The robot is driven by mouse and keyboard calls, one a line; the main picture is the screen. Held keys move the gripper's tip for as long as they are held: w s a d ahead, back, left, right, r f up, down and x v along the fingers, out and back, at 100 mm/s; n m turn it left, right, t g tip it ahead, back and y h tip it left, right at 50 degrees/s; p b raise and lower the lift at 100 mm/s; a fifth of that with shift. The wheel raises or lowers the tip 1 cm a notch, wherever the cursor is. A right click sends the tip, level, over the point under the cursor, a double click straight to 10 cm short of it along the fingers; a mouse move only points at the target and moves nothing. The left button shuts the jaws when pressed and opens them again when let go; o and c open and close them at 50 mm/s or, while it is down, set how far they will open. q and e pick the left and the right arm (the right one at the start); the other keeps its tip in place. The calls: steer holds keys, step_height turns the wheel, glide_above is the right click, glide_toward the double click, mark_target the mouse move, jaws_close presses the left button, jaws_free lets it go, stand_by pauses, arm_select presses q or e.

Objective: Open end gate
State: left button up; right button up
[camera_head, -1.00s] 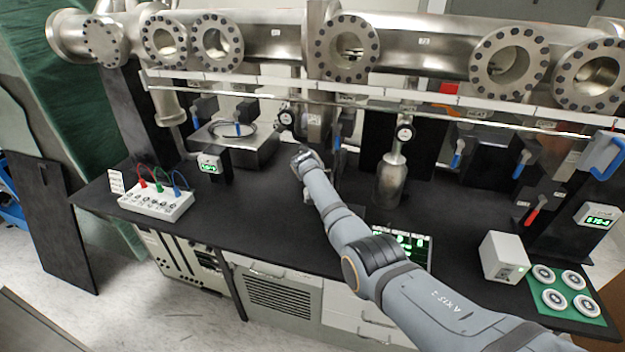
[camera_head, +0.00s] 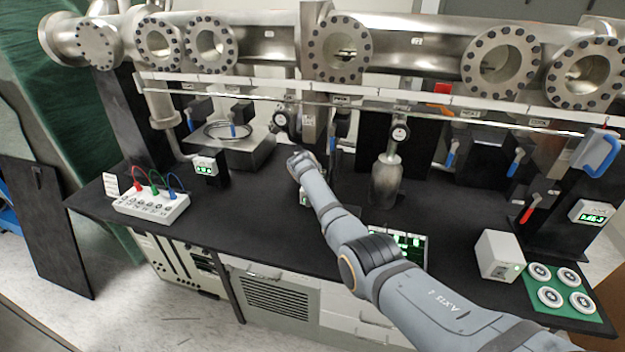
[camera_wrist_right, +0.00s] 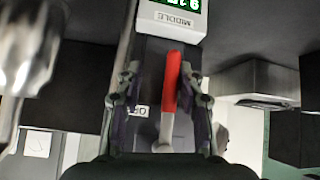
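In the right wrist view a lever with a red handle (camera_wrist_right: 172,82) stands between the two fingers of my right gripper (camera_wrist_right: 165,92). The fingers are open on either side of the handle, with a visible gap to its left. A white label with dark letters sits beside the lever, partly covered by a finger. A display box marked MIDDLE (camera_wrist_right: 175,18) is just above the handle's tip. In the head view my right arm reaches up from the lower right, and its wrist (camera_head: 302,165) hides the fingers and this lever. No END label is readable. My left gripper is out of view.
Another red-handled lever (camera_head: 533,208) stands at the right, near a display box (camera_head: 591,212). Several blue levers hang below the steel pipe (camera_head: 425,55). A metal bottle (camera_head: 387,180), a white box (camera_head: 498,255) and a green mat (camera_head: 532,302) share the black bench.

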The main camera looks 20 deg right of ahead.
steer(key=shift+w+a, duration=0.1)
steer(key=shift+a, duration=0.1)
steer(key=shift+r, duration=0.15)
steer(key=shift+s+a+r, duration=0.15)
steer(key=shift+s+r, duration=0.05)
steer(key=v, duration=1.1)
steer(key=shift+s, duration=0.2)
